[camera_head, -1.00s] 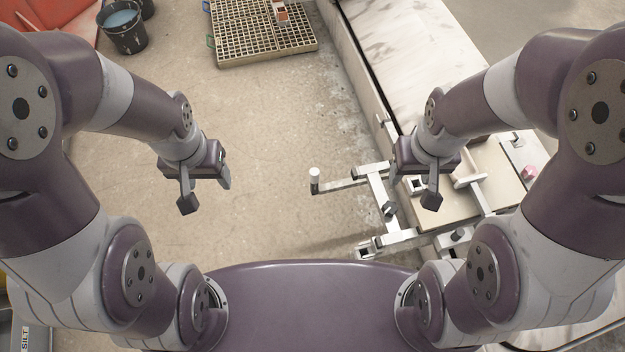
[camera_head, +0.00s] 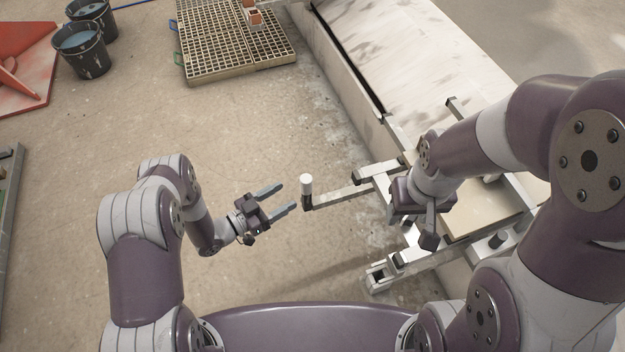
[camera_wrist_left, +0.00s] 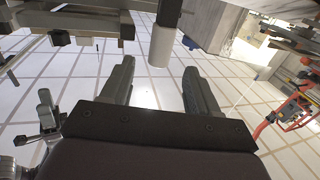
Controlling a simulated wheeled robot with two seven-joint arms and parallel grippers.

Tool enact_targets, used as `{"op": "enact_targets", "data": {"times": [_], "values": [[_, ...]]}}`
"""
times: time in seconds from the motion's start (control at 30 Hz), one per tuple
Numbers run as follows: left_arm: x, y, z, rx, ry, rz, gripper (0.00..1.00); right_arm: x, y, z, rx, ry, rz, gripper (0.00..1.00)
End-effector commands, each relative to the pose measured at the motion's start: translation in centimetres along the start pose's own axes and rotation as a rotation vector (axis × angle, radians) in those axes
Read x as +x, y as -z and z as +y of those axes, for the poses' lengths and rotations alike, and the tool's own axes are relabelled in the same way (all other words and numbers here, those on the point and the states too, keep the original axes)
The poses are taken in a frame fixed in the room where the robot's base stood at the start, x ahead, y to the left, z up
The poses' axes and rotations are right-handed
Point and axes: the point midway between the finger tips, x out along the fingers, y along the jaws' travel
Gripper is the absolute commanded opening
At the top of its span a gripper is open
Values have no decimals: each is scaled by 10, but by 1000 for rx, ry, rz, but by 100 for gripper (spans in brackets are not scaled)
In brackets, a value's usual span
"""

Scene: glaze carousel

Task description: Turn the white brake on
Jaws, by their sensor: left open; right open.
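The white brake handle (camera_head: 306,186) is a short upright white cylinder at the left end of a grey metal lever (camera_head: 345,195). It also shows in the left wrist view (camera_wrist_left: 161,45), ahead of the fingertips and roughly between them. My left gripper (camera_head: 288,197) is open and empty, its fingers pointing right toward the handle with a small gap left. Its two fingers (camera_wrist_left: 158,68) are spread in the left wrist view. My right gripper (camera_head: 415,228) is open, hanging over the metal frame at the right. Its fingers are partly hidden.
A metal frame (camera_head: 395,265) with several bars stands beside a pale marbled bench (camera_head: 420,50). A grated tray (camera_head: 235,50) lies on the floor at the back, with dark buckets (camera_head: 82,55) to its left. The floor left of the lever is clear.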

Motion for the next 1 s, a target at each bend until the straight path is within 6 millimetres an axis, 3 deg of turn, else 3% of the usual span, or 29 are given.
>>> {"op": "enact_targets", "data": {"times": [0.2,0.4,0.6,0.83,0.87,1.0], "values": [[56,-3,1,2,-5,-1,60,12,-2,0,0,0,-1,53],[90,-3,0,2,-2,-3,60,18,-2,0,0,0,-1,53],[102,-2,0,0,1,-3,60,20,-2,0,0,0,-1,53],[103,-1,0,0,1,-4,60,19,-2,0,0,0,-1,53],[103,-1,0,0,1,-4,54,19,-2,0,0,0,-1,53],[102,-1,0,0,1,-4,8,19,-2,0,0,0,-1,53]]}}
